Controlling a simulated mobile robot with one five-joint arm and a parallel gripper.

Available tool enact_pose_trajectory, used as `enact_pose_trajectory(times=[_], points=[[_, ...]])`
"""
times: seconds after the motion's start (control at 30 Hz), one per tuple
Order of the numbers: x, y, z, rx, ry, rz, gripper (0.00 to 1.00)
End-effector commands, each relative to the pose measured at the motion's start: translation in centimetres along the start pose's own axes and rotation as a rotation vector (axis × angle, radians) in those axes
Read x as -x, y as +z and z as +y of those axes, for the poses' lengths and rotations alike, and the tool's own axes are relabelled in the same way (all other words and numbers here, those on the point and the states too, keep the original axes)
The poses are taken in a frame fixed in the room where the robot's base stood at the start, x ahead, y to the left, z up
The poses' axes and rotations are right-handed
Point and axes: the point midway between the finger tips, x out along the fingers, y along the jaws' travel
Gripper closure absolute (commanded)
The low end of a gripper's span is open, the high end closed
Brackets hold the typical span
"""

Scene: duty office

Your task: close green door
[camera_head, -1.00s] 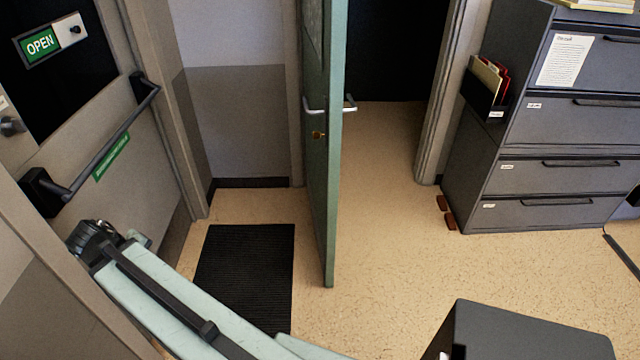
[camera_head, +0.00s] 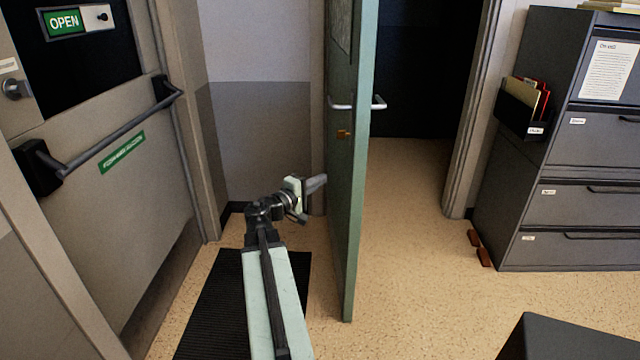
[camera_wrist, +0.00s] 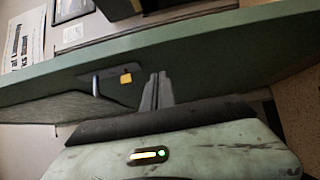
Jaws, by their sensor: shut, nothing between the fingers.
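The green door (camera_head: 345,215) stands open, seen nearly edge-on in the head view, with a silver lever handle (camera_head: 341,106) on its left face and another on its right. A brass lock (camera_head: 343,134) sits below the handle. My gripper (camera_head: 322,182) is shut and empty, at the left face of the door below the lock. In the wrist view the green door (camera_wrist: 200,50) runs across the picture, and the shut fingers (camera_wrist: 158,78) point at its face beside the yellow lock plate. I cannot tell whether they touch it.
The dark doorway (camera_head: 425,70) is right of the door. A grey filing cabinet (camera_head: 560,190) stands further right, and a dark box (camera_head: 560,338) is at the front. A black mat (camera_head: 215,310) lies left. A grey door with a push bar (camera_head: 110,137) is at far left.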

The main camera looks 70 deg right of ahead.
Motion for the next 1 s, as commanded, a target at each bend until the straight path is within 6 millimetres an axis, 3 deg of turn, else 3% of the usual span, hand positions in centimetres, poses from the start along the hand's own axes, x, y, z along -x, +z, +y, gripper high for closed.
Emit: enact_pose_trajectory(times=[0.27,0.4,0.63,0.87,0.9,1.0], points=[[-6.3,-0.2,0.0,-0.001,-0.001,-0.002,1.0],[-7.7,1.7,-0.1,-0.001,-0.001,-0.002,1.0],[-8.8,2.8,-0.1,-0.001,-0.001,0.001,1.0],[-8.9,2.8,-0.1,-0.001,-0.001,0.002,1.0],[-9.6,2.4,-0.1,-0.001,-0.001,0.003,1.0],[-9.1,2.7,-0.1,-0.001,-0.001,0.003,1.0]])
